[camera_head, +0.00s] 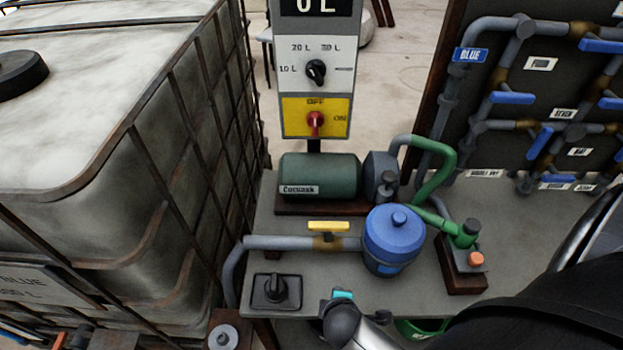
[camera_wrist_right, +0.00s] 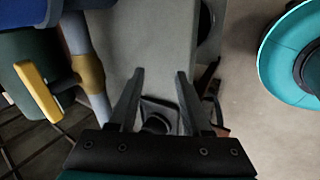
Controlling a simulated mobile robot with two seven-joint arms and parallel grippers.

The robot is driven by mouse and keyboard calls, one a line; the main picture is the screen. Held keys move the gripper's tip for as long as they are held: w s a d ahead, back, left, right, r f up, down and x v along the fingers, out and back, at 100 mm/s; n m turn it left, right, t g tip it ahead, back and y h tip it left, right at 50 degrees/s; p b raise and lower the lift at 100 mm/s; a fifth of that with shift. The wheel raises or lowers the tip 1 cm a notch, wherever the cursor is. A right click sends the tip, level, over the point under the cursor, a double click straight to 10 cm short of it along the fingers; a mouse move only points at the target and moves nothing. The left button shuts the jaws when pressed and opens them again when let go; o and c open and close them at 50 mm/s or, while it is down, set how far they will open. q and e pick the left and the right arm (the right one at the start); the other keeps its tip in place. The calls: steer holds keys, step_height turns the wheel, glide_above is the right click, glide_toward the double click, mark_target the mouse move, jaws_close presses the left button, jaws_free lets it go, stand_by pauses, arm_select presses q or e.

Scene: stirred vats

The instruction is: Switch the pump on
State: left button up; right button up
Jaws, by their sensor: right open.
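The pump (camera_head: 320,172), a green motor with a grey head, lies on the bench. Behind it a yellow panel (camera_head: 292,117) marked OFF and ON carries a red knob (camera_head: 314,123), which stands upright, towards OFF. A black rotary knob on a square plate (camera_head: 275,291) sits at the bench's front left, without a legible label. In the right wrist view my right gripper (camera_wrist_right: 159,75) is open and empty, and a black knob and plate (camera_wrist_right: 158,118) show between its fingers. I cannot tell whether they touch. My left gripper is not in view.
A blue filter housing (camera_head: 393,240) and a yellow valve handle (camera_head: 328,226) stand on the bench pipe. A caged white tank (camera_head: 150,150) is close at the left. A valve board (camera_head: 540,95) stands at the right. A teal round container (camera_wrist_right: 275,65) is beside the bench.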

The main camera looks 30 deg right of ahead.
steer(key=w+d+r+n+t+h+p, duration=0.1)
steer(key=w+r+n+t+h, duration=0.15)
steer(key=w+r+n, duration=0.35)
steer(key=w+d+r+n+t+h+p, duration=0.1)
steer(key=w+d+r+n+t, duration=0.2)
steer(key=r, duration=0.5)
steer(key=n+t+h+p, duration=0.25)
steer(key=n+t, duration=0.25)
steer(key=n, duration=0.6)
glide_toward(315, 120)
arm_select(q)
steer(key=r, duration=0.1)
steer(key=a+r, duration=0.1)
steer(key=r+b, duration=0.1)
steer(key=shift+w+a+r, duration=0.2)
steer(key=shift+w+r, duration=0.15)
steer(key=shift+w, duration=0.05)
arm_select(e)
steer(key=x, duration=0.8)
steer(key=shift+w+d, duration=0.15)
steer(key=shift+w, duration=0.1)
jaws_close()
